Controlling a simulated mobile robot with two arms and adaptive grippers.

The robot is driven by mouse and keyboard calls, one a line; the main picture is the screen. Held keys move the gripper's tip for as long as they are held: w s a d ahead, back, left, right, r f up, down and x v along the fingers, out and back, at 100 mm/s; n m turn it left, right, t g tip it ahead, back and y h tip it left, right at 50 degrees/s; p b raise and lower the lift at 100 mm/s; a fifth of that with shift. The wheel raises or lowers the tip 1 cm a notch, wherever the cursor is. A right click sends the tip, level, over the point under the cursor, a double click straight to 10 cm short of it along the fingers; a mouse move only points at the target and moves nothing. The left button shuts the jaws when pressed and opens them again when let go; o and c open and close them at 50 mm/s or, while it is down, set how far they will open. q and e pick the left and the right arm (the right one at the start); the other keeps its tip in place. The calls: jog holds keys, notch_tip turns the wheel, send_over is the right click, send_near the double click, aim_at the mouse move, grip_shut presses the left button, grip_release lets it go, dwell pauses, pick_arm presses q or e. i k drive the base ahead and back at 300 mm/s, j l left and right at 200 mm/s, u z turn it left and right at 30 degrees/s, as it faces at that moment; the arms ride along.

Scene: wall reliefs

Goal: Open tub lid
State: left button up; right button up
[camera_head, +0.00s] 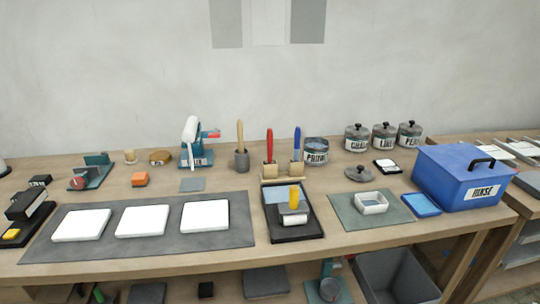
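A blue tub (455,190) with a white "RINSE" label stands at the right end of the wooden bench. Its blue lid (455,160) lies on top and covers the tub's inside. A black handle (481,162) arches up from the lid. Neither my left nor my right gripper shows in the head view.
Lidded jars (383,137) stand behind, with a loose dark lid (359,173) nearby. White tiles (142,221) lie on a dark mat at left.

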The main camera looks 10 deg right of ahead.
aim_at(464, 161)
jog(key=z, duration=1.55)
